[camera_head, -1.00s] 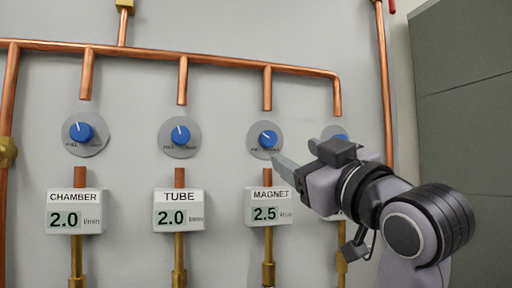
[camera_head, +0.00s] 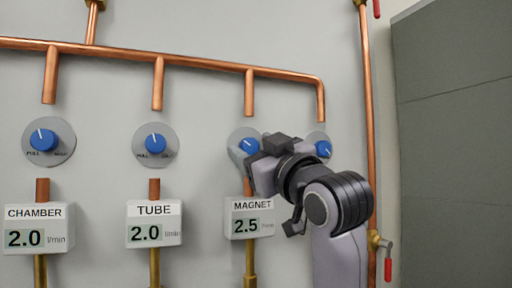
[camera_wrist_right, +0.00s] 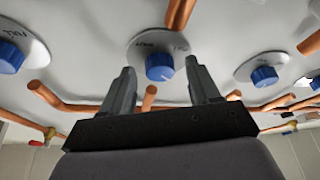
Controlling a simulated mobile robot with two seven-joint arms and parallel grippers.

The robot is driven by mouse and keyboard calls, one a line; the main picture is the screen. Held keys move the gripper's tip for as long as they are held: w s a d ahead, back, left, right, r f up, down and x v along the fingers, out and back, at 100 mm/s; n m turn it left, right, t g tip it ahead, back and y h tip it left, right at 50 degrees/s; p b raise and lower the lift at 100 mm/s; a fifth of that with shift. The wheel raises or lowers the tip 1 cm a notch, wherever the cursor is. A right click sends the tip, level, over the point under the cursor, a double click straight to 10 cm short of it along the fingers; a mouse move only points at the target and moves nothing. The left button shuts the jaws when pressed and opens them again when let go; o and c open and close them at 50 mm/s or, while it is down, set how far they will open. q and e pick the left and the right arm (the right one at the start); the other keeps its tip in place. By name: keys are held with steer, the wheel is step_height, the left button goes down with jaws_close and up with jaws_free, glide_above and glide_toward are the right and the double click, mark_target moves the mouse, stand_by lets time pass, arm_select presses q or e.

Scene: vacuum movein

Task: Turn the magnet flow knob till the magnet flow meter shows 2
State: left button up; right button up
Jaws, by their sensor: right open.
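The magnet flow knob (camera_head: 249,146) is a blue dial with a white pointer line on a round grey plate, and my right gripper partly covers it in the head view. In the right wrist view the knob (camera_wrist_right: 160,67) sits between and beyond the two fingers of my right gripper (camera_wrist_right: 160,75). The gripper is open, and I cannot tell whether a finger touches the knob. The magnet flow meter (camera_head: 250,217) below it reads 2.5. My left gripper is not in view.
The tube knob (camera_head: 155,143) and chamber knob (camera_head: 42,140) are to the left, with the tube meter (camera_head: 154,224) and chamber meter (camera_head: 38,229) both at 2.0. Another blue knob (camera_head: 323,149) is close on the right. Copper pipes (camera_head: 210,63) run above.

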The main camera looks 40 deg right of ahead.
steer(key=c, duration=1)
steer(key=shift+c, duration=0.2)
steer(key=shift+m, duration=0.3)
steer(key=m+h, duration=0.2)
steer(key=m, duration=0.1)
steer(key=shift+a+f+m, duration=0.1)
steer(key=shift+a+m, duration=0.05)
steer(key=shift+m, duration=0.25)
steer(key=shift+a+m+g+h, duration=0.1)
steer(key=shift+m+g+h, duration=0.15)
steer(key=shift+m+h, duration=0.95)
steer(key=shift+m+g+h, duration=0.25)
steer(key=shift+m+h, duration=0.15)
steer(key=shift+m, duration=1.6)
steer(key=o, duration=1)
